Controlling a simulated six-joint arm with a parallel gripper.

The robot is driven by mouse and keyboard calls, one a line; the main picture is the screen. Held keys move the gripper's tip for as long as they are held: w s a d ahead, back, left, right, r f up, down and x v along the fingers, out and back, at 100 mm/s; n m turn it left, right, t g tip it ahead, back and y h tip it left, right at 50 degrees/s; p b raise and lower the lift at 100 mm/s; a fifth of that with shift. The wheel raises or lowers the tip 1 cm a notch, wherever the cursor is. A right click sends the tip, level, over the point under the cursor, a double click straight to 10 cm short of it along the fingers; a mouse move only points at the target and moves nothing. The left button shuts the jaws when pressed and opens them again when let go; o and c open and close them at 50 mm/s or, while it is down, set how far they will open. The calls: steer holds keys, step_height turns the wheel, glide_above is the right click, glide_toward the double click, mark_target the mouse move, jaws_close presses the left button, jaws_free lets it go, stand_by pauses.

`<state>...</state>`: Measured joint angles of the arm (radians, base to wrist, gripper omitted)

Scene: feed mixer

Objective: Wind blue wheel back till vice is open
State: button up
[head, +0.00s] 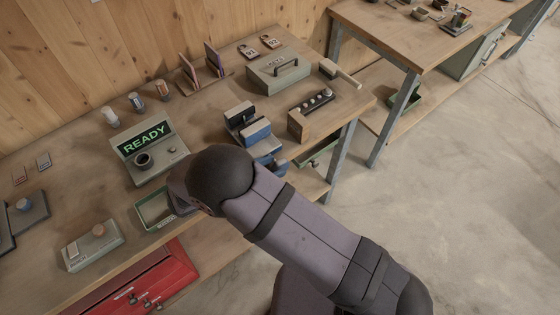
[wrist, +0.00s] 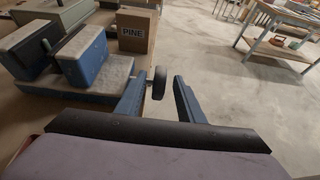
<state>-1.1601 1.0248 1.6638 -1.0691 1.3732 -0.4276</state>
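The vice (head: 250,130) is blue with grey-topped jaws and stands near the front edge of the bench. In the wrist view its two jaws (wrist: 82,55) stand apart with a narrow gap between them, on a blue base. A small wheel (wrist: 159,84) shows to the right of the vice; it looks dark grey rather than blue here. My gripper (wrist: 158,92) is open, with one blue finger on each side of the wheel in the picture. I cannot tell whether the wheel is between the fingertips or just beyond them. In the head view my arm hides most of the gripper and the wheel.
A block marked PINE (wrist: 138,30) stands behind the vice. A panel reading READY (head: 147,142) and a green tray (head: 155,210) lie left. Open floor lies right.

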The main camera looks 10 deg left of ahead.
mark_target(274, 167)
steer(key=shift+p+x, duration=0.6)
steer(key=shift+x, duration=1.35)
jaws_close()
